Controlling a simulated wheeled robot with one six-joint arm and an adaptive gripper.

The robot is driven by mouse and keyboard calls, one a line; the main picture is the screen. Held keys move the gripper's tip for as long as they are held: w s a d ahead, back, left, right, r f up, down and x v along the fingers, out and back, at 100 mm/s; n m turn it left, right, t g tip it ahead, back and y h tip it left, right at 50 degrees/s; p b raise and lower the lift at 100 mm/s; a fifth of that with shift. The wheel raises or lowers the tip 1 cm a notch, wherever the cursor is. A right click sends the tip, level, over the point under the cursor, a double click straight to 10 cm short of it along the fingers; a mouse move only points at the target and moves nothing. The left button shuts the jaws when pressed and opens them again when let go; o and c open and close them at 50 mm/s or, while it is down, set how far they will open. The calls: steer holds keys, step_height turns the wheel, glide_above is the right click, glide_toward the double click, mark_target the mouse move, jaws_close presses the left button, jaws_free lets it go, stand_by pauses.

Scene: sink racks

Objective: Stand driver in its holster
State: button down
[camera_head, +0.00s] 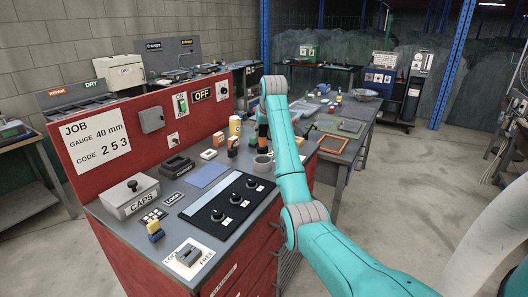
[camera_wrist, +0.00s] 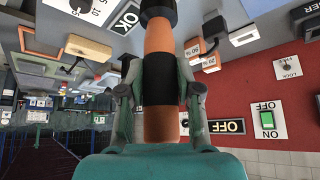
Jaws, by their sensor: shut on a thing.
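The driver (camera_wrist: 158,65), with an orange and black handle, is between the two fingers of my gripper (camera_wrist: 160,95) in the wrist view. The fingers are shut on its black middle band, and its black end is cut off at the top edge. In the head view the driver (camera_head: 262,131) shows as a small orange and dark shape beside my teal arm, which hides most of my gripper. A grey round cup (camera_head: 262,164) stands on the bench just below it. I cannot tell whether this cup is the holster, or whether the driver touches anything.
A red back panel (camera_head: 110,165) rises behind. Small labelled blocks (camera_head: 232,145) stand close to the driver.

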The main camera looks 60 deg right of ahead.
mark_target(264, 145)
steer(key=shift+f, duration=3.5)
steer(key=shift+f, duration=0.1)
steer(key=c, duration=0.8)
jaws_free()
steer(key=shift+f, duration=0.1)
steer(key=shift+s+r, duration=0.1)
steer(key=shift+r, duration=0.2)
steer(key=v, duration=1.1)
steer(key=shift+s+a+r, duration=0.2)
